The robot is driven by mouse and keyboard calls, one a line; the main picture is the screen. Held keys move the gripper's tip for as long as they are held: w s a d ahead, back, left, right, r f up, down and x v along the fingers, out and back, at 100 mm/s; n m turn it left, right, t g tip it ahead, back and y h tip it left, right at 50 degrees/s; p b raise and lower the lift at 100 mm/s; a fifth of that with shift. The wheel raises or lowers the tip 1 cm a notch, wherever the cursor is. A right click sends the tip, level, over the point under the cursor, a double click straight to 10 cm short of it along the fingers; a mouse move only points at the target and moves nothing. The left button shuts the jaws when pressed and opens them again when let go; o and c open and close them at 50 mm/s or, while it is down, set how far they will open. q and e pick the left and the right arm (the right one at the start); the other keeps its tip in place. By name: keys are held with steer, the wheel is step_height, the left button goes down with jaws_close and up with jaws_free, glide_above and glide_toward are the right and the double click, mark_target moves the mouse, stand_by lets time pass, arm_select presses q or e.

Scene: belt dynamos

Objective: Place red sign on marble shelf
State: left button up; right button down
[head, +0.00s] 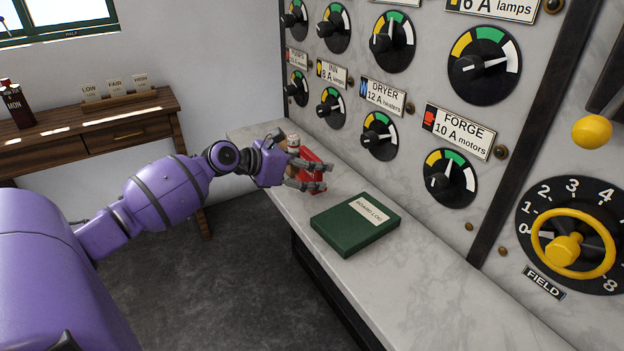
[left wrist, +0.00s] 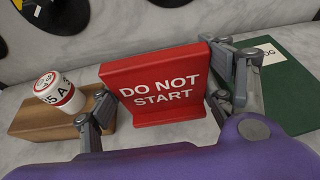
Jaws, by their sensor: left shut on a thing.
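The red sign (left wrist: 160,85) reads "DO NOT START" and fills the middle of the left wrist view. It is upright. My left gripper (head: 325,177) is shut on it, one finger at each side edge. In the head view the red sign (head: 309,160) is partly covered by the fingers, over the far part of the marble shelf (head: 420,290). Its foot is at or very close to the marble; I cannot tell whether it touches. My right gripper is not in view.
A green "BOARD LOG" book (head: 355,223) lies on the shelf, nearer than the sign. A white and red cylinder (left wrist: 60,92) on a wooden block (left wrist: 40,121) is beside the sign. The dial panel (head: 420,75) rises behind. The near marble is clear.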

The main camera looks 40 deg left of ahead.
mark_target(308, 177)
arm_select(q)
steer(key=shift+w+f, duration=0.15)
steer(key=shift+f, duration=1.55)
steer(key=shift+f, duration=0.1)
steer(key=o, duration=1.3)
steer(key=shift+c, duration=0.2)
steer(key=shift+b, duration=0.3)
